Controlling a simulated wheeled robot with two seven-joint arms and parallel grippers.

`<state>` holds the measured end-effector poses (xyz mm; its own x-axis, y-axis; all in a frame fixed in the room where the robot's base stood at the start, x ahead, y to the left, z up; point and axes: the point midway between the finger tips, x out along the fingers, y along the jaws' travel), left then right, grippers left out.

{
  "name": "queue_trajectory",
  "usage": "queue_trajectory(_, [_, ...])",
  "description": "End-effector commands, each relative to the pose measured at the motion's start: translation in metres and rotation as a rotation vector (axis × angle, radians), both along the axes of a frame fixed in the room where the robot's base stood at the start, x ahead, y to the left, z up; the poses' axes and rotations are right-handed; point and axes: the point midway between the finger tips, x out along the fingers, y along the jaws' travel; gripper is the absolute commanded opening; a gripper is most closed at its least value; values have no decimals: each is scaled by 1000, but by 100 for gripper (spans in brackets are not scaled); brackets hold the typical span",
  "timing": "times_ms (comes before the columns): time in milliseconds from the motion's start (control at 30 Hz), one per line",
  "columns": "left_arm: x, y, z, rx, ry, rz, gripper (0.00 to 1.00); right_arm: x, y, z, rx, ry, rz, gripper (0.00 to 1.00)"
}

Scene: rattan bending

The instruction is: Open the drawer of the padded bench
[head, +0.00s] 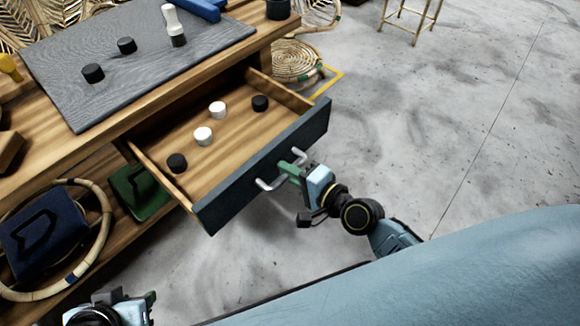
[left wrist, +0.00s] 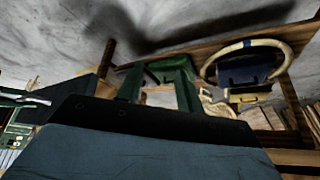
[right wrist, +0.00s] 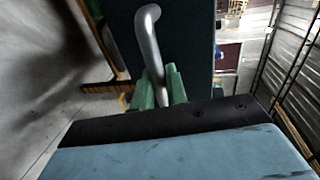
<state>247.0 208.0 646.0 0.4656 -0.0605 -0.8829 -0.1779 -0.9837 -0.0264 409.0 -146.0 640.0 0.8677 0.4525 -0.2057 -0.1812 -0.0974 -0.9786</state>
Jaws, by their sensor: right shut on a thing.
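The padded bench (head: 75,110) has a wooden top with a grey pad (head: 135,60). Its drawer (head: 318,118) with a dark front is pulled well out, showing its wooden inside. My right gripper (head: 290,170) is shut on the metal drawer handle (head: 267,184). My left gripper (head: 150,298) is at the bottom left, away from the drawer. In the left wrist view its green fingers (left wrist: 158,88) stand apart with nothing between them.
Two white pucks (head: 217,109) and two black pucks (head: 260,103) lie in the drawer. A rattan hoop (head: 105,215) and a green item (head: 138,192) are on the lower shelf.

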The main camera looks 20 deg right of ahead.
Motion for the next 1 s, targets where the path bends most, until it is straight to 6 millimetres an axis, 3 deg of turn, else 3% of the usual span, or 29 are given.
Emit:
queue_trajectory(267, [0,0,0,-1,-2,-1,36,0,0,0,0,1,0,0])
queue_trajectory(300, [0,0,0,-1,-3,-1,36,0,0,0,0,1,0,19])
queue_trajectory(400, [0,-1,0,-1,-3,-1,36,0,-1,0,0,1,0,32])
queue_trajectory(767, [-1,0,1,0,4,0,36,-5,-3,1,-2,1,-1,32])
queue_trajectory(1000, [-27,10,-5,33,148,16,36,-44,-23,9,-6,6,3,32])
